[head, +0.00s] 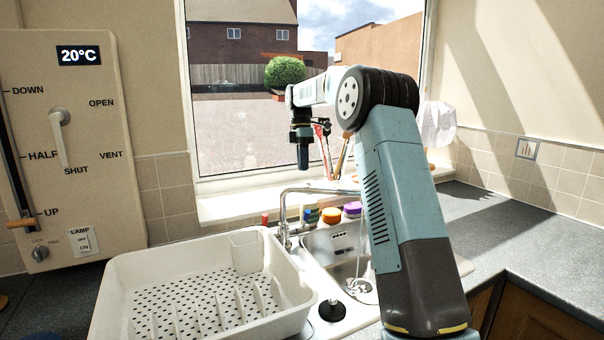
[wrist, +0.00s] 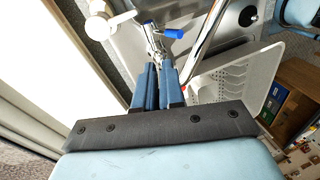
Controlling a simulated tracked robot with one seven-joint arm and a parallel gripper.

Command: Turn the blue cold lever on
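The blue cold lever (wrist: 173,33) shows in the wrist view, on a chrome tap body ahead of my fingertips. It points sideways, to the right in that view. My gripper (wrist: 159,67) has its two blue fingers close side by side, with nothing seen held between them. The fingertips are apart from the lever. In the head view my gripper (head: 304,166) points down above the sink's back edge, in front of the window. The chrome tap (head: 284,212) stands below it, with a small red part (head: 265,218) to its left.
A white draining rack (head: 125,272) fills the front left. The sink basin (head: 340,243) is right of the tap. An orange pot (head: 331,214) and a purple item (head: 352,208) stand behind it. A wall panel (head: 110,150) is at left. Clear counter (head: 520,215) lies at right.

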